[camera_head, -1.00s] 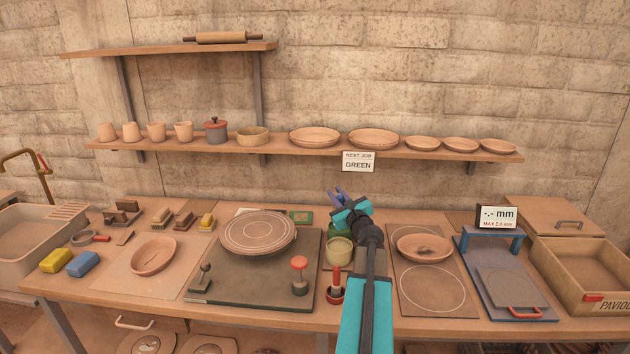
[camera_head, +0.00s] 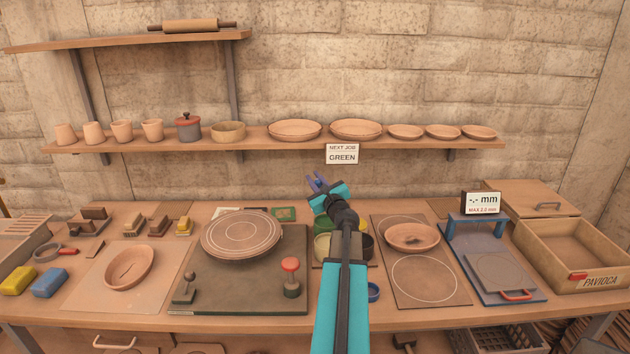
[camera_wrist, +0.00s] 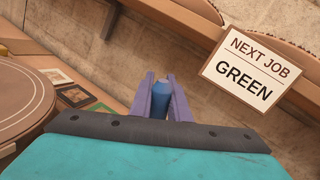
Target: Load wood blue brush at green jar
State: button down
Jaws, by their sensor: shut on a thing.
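My gripper (camera_head: 316,182) points at the back wall, above the rear of the worktable. In the wrist view its two purple fingers (camera_wrist: 162,98) are shut on a blue piece (camera_wrist: 161,94), which seems to be the blue brush's handle. The rest of the brush is hidden, and I cannot make it out in the head view. A green jar (camera_head: 320,224) stands on the table below and behind my wrist, partly covered by the arm. An olive jar (camera_head: 322,246) stands in front of it.
A sign (camera_head: 342,154) on the shelf (camera_head: 270,139) reads "NEXT JOB GREEN". A turntable (camera_head: 241,234) lies left of my arm. A board (camera_head: 425,280) with a bowl (camera_head: 412,237) lies right. A blue ring-shaped dish (camera_head: 373,292) is close beside my arm.

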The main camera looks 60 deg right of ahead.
jog(key=shift+s+f+b, duration=0.1)
jog(key=shift+f+b, duration=1.85)
jog(key=shift+f, duration=0.95)
jog(key=shift+s+f+b, duration=0.1)
jog(key=shift+f+b, duration=0.7)
jog(key=shift+b, duration=0.1)
dwell(2.0)
jog(key=shift+r, duration=0.1)
jog(key=shift+r+p, duration=2.3)
jog(key=shift+r, duration=1.25)
jog(key=shift+a+f, duration=0.1)
jog(key=shift+a, duration=0.05)
